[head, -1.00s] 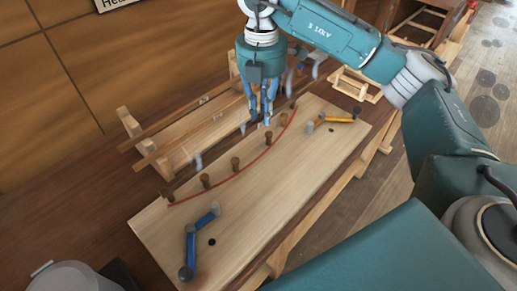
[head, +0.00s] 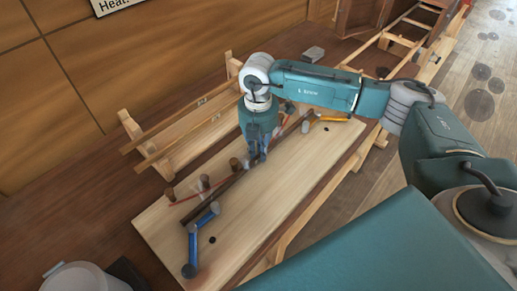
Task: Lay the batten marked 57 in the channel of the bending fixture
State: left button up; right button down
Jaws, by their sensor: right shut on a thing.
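The bending fixture is a pale board (head: 270,205) with brown pegs (head: 204,181), a red curved line, a blue lever (head: 203,221) at its near left and a yellow lever (head: 327,119) at its far right. My right gripper (head: 258,156) points down over the board and is shut on a long dark batten (head: 222,193). The batten runs diagonally, its near end by the blue lever and its far end near the yellow one. I cannot tell whether it touches the board, and its mark is unreadable. The gripper hides some pegs. My left gripper is out of view.
A wooden rack (head: 127,124) with pale battens (head: 185,130) stands behind the fixture. A grey bucket (head: 85,279) is at the lower left. A small grey block (head: 314,53) lies at the back. A ladder-like wooden frame extends to the upper right.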

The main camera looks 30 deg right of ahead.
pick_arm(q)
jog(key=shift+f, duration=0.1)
pick_arm(e)
jog(key=c, duration=2.1)
grip_release()
jog(key=shift+f, duration=0.15)
jog(key=o, duration=0.4)
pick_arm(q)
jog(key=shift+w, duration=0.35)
pick_arm(e)
jog(key=shift+r, duration=0.2)
pick_arm(q)
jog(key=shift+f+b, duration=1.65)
jog(key=shift+b, duration=0.05)
pick_arm(e)
jog(key=shift+r, duration=6)
